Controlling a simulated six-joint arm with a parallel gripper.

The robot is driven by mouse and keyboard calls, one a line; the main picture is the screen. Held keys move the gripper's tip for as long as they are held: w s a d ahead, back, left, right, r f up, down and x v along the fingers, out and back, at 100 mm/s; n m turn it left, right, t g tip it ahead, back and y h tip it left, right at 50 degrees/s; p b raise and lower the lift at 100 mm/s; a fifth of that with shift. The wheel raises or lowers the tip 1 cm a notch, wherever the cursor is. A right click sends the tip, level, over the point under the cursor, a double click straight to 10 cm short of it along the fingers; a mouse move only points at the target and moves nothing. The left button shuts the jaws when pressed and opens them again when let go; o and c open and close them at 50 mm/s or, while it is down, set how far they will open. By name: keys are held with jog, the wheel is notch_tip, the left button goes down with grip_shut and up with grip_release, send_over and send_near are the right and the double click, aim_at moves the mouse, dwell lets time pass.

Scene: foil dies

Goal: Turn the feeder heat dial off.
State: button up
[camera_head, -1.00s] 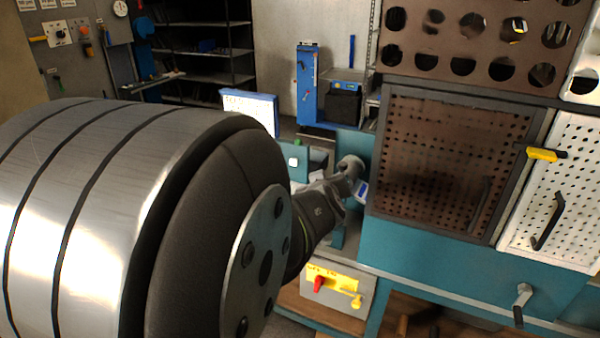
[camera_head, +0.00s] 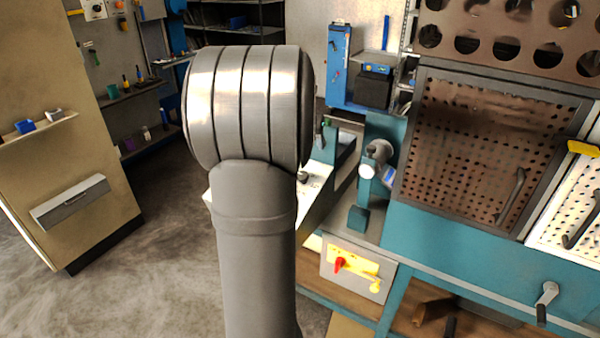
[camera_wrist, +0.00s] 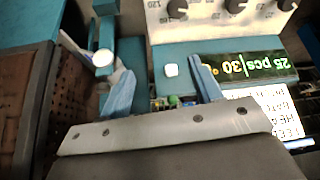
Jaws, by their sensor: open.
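A pale panel with several dark dials runs along the top of the wrist view.
A green display (camera_wrist: 240,67) reading "25 pcs|30" and a white button (camera_wrist: 170,70) lie below the dials. A printed card (camera_wrist: 280,108) is at right. A perforated door (camera_head: 490,150) and a red switch (camera_head: 340,264) are at right in the head view.

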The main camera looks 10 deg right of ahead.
jog(key=w+a+g, duration=0.1)
jog(key=w+a, duration=0.1)
jog(key=a, duration=0.2)
jog(key=shift+y, duration=0.4)
jog(key=x, duration=1.7)
jog(key=shift+s+d+f, duration=0.1)
jog(key=shift+s+f, duration=0.15)
jog(key=shift+s, duration=0.05)
jog(key=c, duration=1)
